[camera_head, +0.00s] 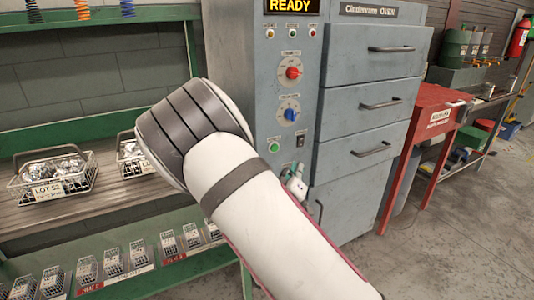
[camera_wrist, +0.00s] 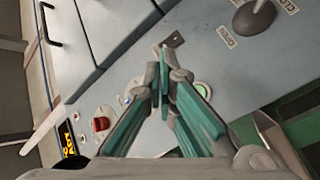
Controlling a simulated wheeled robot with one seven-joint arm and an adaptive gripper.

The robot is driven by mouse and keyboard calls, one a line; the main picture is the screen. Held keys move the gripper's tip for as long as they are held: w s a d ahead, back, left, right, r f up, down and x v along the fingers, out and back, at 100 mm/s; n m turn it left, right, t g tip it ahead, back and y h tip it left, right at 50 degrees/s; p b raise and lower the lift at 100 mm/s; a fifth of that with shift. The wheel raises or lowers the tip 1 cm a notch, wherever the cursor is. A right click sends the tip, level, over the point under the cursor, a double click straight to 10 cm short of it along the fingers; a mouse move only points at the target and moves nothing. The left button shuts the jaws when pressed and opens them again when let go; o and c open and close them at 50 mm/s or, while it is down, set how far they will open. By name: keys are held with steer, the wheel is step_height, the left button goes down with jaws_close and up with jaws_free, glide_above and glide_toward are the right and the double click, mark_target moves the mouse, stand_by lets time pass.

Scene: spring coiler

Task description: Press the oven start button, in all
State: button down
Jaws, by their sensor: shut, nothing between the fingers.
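The oven (camera_head: 365,105) is a grey cabinet with a control panel on its left side. A green button (camera_head: 273,146), likely the start button, sits low on the panel. In the wrist view the green button (camera_wrist: 203,89) has a pale ring and is partly hidden by a finger. My gripper (camera_head: 296,184) is mostly hidden behind my arm, in front of the panel below the button. In the wrist view my gripper (camera_wrist: 164,75) is shut and empty, its tips beside the button in the picture. I cannot tell whether they touch the panel.
The panel has a red knob (camera_head: 292,73), a blue knob (camera_head: 289,114), a black switch (camera_head: 300,140) and a READY display (camera_head: 290,6). A dark-knobbed lever (camera_wrist: 255,17) shows in the wrist view. A green rack (camera_head: 95,130) with wire baskets stands left; a red table (camera_head: 425,120) stands right.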

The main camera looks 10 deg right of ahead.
mark_target(275, 148)
steer(key=shift+a, duration=0.2)
steer(key=shift+w+a+b, duration=0.45)
steer(key=shift+w+b, duration=0.1)
steer(key=shift+w, duration=0.85)
steer(key=shift+w+a+b, duration=0.4)
steer(key=shift+w+b, duration=0.15)
steer(key=shift+w, duration=0.85)
steer(key=shift+w+a+b, duration=0.45)
steer(key=shift+w+b, duration=0.1)
steer(key=shift+w, duration=0.85)
steer(key=shift+w, duration=0.15)
steer(key=shift+w+a, duration=0.15)
steer(key=shift+w, duration=0.1)
steer(key=shift+w+a, duration=0.1)
steer(key=shift+w, duration=0.25)
steer(key=shift+s, duration=0.15)
steer(key=shift+s+d, duration=0.25)
steer(key=shift+s, duration=0.4)
